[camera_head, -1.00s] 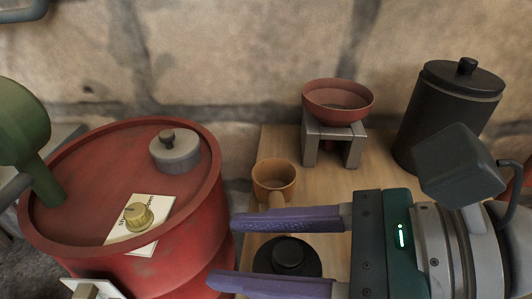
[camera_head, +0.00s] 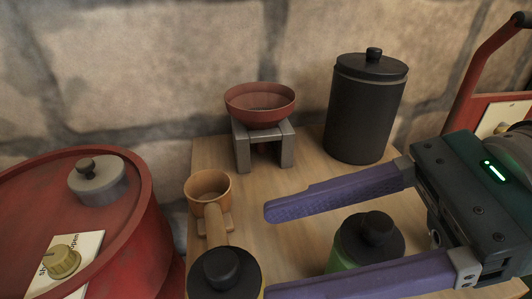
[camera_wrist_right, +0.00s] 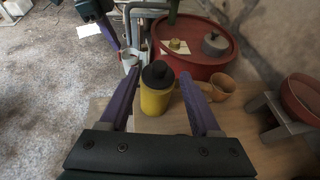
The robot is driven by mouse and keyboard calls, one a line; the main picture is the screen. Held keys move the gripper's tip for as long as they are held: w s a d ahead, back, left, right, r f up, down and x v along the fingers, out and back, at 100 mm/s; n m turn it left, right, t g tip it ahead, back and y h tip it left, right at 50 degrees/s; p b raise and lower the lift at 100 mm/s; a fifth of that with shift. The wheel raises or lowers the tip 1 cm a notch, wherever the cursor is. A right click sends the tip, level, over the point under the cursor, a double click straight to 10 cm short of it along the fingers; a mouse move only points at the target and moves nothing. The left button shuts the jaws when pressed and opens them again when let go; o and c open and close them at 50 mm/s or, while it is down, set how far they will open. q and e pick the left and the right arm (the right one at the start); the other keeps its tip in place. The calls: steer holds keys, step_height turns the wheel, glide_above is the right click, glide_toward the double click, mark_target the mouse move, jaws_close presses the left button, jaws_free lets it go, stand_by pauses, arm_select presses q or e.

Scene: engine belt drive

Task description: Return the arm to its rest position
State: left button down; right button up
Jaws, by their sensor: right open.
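My right gripper (camera_head: 268,252) comes in from the right in the head view. Its two purple fingers are spread wide, with nothing held between them. In the right wrist view the fingers (camera_wrist_right: 157,80) point toward a yellow container with a black lid (camera_wrist_right: 157,95), which stands upright on the table. A green container with a black knobbed lid (camera_head: 368,240) shows partly behind the lower finger. My left gripper does not show in the head view.
A red drum (camera_head: 120,235) with a grey lidded pot (camera_head: 97,180) and a brass knob (camera_head: 62,262) stands at left. A red bowl (camera_head: 260,104) sits on a grey stand (camera_head: 242,150). A tall black canister (camera_head: 362,110) stands at the back right. A stone wall is behind.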

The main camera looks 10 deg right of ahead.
steer(key=w+a+r+m+t+p, duration=0.1)
steer(key=w+r+m+t+p, duration=0.35)
steer(key=r+m, duration=0.35)
steer(key=w+a+r+m+t+p, duration=0.1)
steer(key=w+r+m+t+p, duration=0.35)
steer(key=r, duration=0.45)
steer(key=w+d+r+m+t+h+p, duration=0.1)
steer(key=d+r+m+t+h+p, duration=0.2)
steer(key=m, duration=0.6)
steer(key=w+d+r+m+t+h+p, duration=0.1)
steer(key=d+r+m+t+h+p, duration=0.15)
steer(key=d+m+h, duration=0.45)
steer(key=s+d+f+m+g+h+p, duration=0.5)
steer(key=s+m+g+p, duration=0.3)
steer(key=m, duration=0.8)
steer(key=s+a+m+g+y+p, duration=0.1)
steer(key=s+m+g+y+p, duration=0.1)
steer(key=s+m+g+p, duration=0.65)
step_height(320, 180, up, 35)
steer(key=s+n+t+p, duration=0.2)
steer(key=n+p, duration=0.1)
steer(key=p, duration=2.9)
steer(key=shift+s+t, duration=0.3)
steer(key=shift+t, duration=0.1)
steer(key=shift+f, duration=0.1)
